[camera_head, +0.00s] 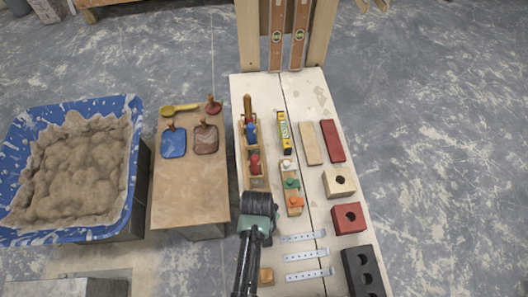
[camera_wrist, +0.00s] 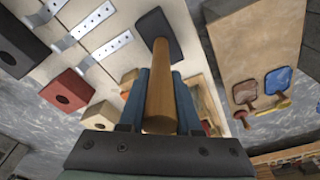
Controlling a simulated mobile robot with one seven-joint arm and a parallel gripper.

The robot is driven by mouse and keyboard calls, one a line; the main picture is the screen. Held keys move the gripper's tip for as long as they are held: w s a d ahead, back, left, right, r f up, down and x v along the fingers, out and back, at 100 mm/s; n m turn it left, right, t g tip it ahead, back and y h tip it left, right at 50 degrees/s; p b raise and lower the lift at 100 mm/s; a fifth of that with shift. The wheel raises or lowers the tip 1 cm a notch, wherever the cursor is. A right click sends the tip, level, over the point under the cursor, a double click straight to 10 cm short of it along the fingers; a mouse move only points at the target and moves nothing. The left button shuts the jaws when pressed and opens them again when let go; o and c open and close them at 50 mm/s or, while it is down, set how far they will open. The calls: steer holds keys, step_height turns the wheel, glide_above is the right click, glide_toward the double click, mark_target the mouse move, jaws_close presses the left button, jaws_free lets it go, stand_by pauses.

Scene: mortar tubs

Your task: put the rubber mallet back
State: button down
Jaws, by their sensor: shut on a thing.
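The rubber mallet shows in the wrist view, with a round wooden handle (camera_wrist: 160,95) and a black head (camera_wrist: 156,24). My gripper (camera_wrist: 160,78) is shut on the handle, one blue-grey finger on each side, and the head lies beyond the fingertips. In the head view my gripper (camera_head: 258,203) is over the left part of the bench, just in front of a wooden tool rack (camera_head: 257,183). The rack holds tools with blue and red handles. The mallet and fingers cannot be made out in the head view. Whether the head touches anything is unclear.
A shorter rack (camera_head: 291,186) with white, green and orange handles stands to the right. Metal straps (camera_head: 304,237), a black holed block (camera_head: 363,270) and red brick (camera_head: 348,218) lie on the bench. A board (camera_head: 190,195) with floats and a blue mortar tub (camera_head: 38,118) stand left.

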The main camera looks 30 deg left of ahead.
steer(key=c, duration=0.6)
jaws_free()
steer(key=shift+o, duration=0.4)
steer(key=r, duration=0.4)
steer(key=s+r, duration=0.1)
steer(key=r, duration=0.3)
steer(key=s+r, duration=0.1)
steer(key=r, duration=0.4)
steer(key=shift+p, duration=0.35)
steer(key=shift+w, duration=0.1)
